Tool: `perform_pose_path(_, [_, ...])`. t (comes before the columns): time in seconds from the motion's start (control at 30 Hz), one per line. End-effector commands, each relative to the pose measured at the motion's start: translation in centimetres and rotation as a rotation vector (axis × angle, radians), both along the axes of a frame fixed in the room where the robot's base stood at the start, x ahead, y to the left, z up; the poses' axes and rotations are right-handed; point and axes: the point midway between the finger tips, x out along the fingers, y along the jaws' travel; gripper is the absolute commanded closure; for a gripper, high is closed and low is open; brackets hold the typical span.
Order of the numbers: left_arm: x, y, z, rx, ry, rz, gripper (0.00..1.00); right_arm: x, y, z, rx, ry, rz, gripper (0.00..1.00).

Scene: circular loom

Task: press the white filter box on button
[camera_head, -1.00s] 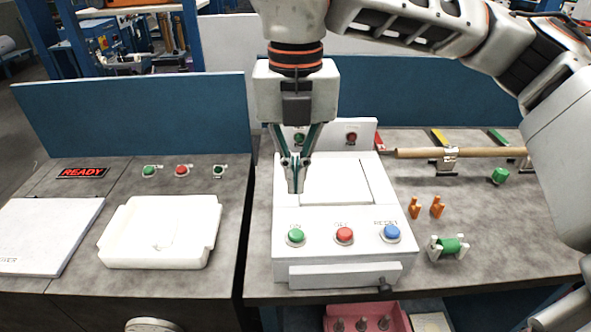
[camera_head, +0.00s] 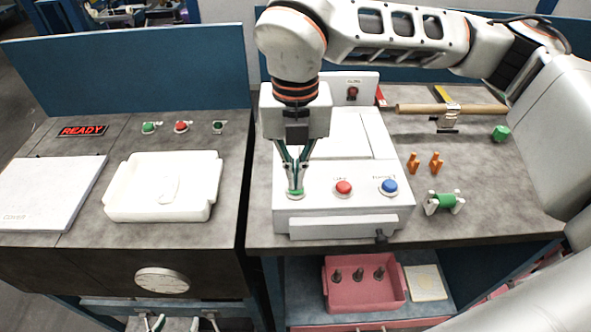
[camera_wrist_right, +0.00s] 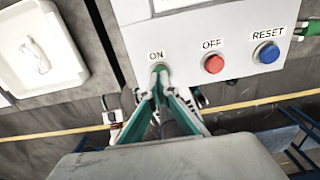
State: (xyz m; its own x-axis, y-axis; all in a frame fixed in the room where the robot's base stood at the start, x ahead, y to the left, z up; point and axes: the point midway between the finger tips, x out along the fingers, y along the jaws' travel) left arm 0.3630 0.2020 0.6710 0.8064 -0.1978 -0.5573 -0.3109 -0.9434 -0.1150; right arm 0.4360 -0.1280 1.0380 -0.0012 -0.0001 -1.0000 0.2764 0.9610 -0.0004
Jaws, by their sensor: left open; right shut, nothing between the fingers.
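The white filter box (camera_head: 335,215) stands on the right bench, its front panel carrying ON, OFF and RESET buttons. The green ON button (camera_head: 293,194) is mostly covered by my right gripper (camera_head: 295,188), which is shut and empty, pointing down. Its fingertips meet the button in the head view; how far the button is pressed cannot be told. In the right wrist view the closed tips (camera_wrist_right: 159,72) lie just under the ON label. The red OFF button (camera_head: 344,188) and blue RESET button (camera_head: 389,186) are uncovered. My left gripper (camera_head: 180,322) is open at the bottom edge, partly cut off.
A white tray (camera_head: 125,207) and a lit READY sign (camera_head: 82,131) are on the left bench. Orange pegs (camera_head: 413,163), a green spool (camera_head: 443,201) and a wooden rod (camera_head: 420,108) lie right of the box. A pink bin (camera_head: 340,297) sits below.

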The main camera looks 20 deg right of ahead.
Motion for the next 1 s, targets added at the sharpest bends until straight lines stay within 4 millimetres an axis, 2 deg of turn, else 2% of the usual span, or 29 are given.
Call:
perform_pose_path(0.17, [0.0, 0.0, -0.5, 0.000, 0.000, 0.000, 0.51, 0.0, 0.0, -0.4, 0.000, -0.001, 0.000, 1.00])
perform_pose_path(0.4, [-0.4, 0.0, -2.7, -0.001, 0.011, 0.000, 0.51, 0.0, 0.0, -2.1, 0.000, 0.002, 0.000, 1.00])
perform_pose_path(0.73, [-0.5, 0.0, -2.9, 0.001, 0.014, 0.000, 0.51, -0.2, 0.0, -2.4, -0.004, 0.008, 0.002, 1.00])
perform_pose_path(0.87, [-0.4, 0.0, -2.6, 0.001, 0.013, 0.000, 0.51, -0.1, 0.0, -2.0, -0.003, 0.006, 0.003, 1.00])
perform_pose_path(1.0, [-0.2, 0.0, -1.4, 0.000, 0.006, 0.000, 0.51, 0.3, -0.1, -0.1, -0.002, -0.002, 0.002, 1.00])
